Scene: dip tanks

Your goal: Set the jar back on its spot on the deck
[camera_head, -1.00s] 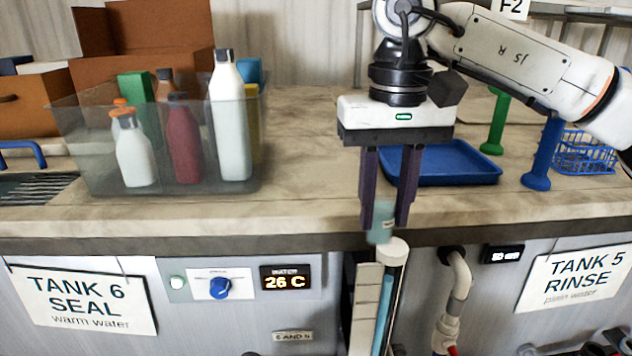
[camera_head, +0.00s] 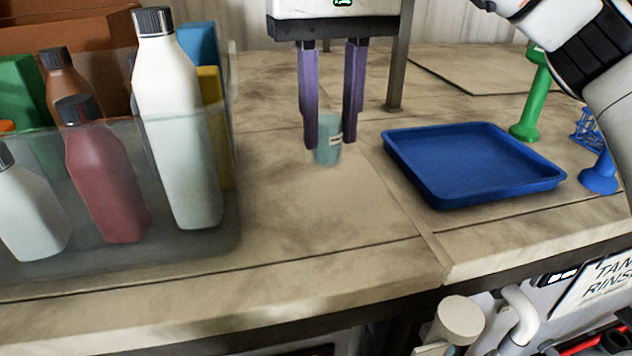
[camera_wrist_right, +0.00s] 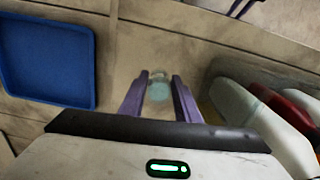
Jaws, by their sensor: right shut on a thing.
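The jar is upright, over the stone-like deck (camera_head: 330,215) between the clear bin and the blue tray. I cannot tell whether its base touches the deck. In the right wrist view the jar (camera_wrist_right: 158,90) shows between the fingertips. My left gripper is not in view.
A clear bin (camera_head: 190,258) with several bottles stands at the left. A blue tray (camera_head: 475,192) lies to the right, with a green post (camera_head: 530,100) and a blue post (camera_head: 600,175) beyond it. The deck in front of the jar is clear.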

